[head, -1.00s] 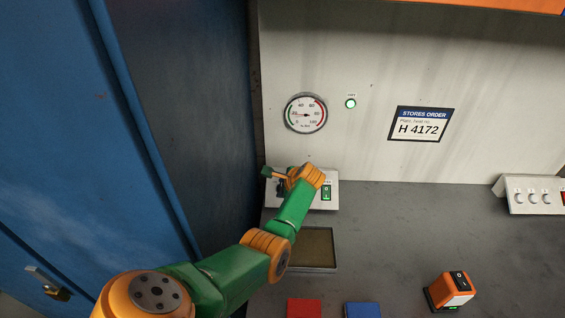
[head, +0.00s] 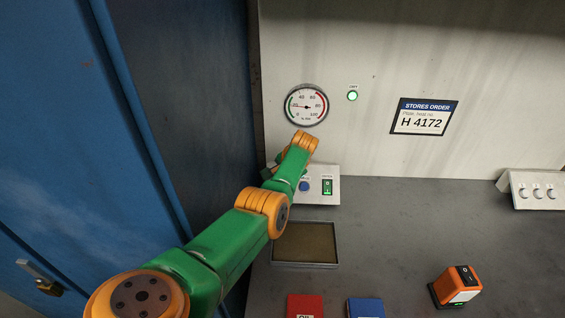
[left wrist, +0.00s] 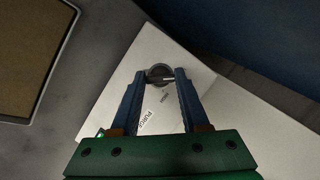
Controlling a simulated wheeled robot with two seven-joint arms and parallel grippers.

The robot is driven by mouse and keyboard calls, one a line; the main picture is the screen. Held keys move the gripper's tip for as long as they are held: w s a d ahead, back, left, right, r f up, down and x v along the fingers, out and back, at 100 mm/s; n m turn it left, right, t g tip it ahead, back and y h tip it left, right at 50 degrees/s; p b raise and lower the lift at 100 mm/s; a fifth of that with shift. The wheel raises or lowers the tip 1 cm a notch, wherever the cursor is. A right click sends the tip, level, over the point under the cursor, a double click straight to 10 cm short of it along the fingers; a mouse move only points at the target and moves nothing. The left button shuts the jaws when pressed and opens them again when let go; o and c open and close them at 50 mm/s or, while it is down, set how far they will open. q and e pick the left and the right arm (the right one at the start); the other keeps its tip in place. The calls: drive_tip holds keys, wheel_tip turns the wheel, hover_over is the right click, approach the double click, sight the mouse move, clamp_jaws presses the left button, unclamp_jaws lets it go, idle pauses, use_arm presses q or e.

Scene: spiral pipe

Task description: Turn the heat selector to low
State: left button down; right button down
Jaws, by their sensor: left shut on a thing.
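The heat selector appears to be the round grey knob (left wrist: 160,73) on the white control panel in the left wrist view. My left gripper (left wrist: 160,80) has its two blue-grey fingers on either side of this knob and is shut on it. A pale mark on the knob points to the right in that view. In the head view the knob is hidden behind my left arm, at the left end of the panel (head: 325,199). My right gripper is not in view.
On the panel are a blue button (head: 304,186) and a green lit switch (head: 327,186). A gauge (head: 306,106) and a green lamp (head: 352,96) are on the wall above. A shallow tray (head: 306,264) lies in front. A blue cabinet (head: 60,130) stands close on the left.

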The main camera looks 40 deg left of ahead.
use_arm(q)
drive_tip(key=shift+s+f+n+h, duration=0.15)
drive_tip(key=shift+n+h, duration=0.15)
drive_tip(key=shift+n, duration=0.2)
drive_tip(key=shift+c, duration=2)
unclamp_jaws()
drive_tip(key=shift+r, duration=0.3)
drive_tip(key=shift+p+v, duration=0.8)
drive_tip(key=shift+v, duration=0.4)
drive_tip(key=v, duration=0.4)
drive_tip(key=shift+d+b, duration=0.15)
drive_tip(key=shift+b, duration=0.15)
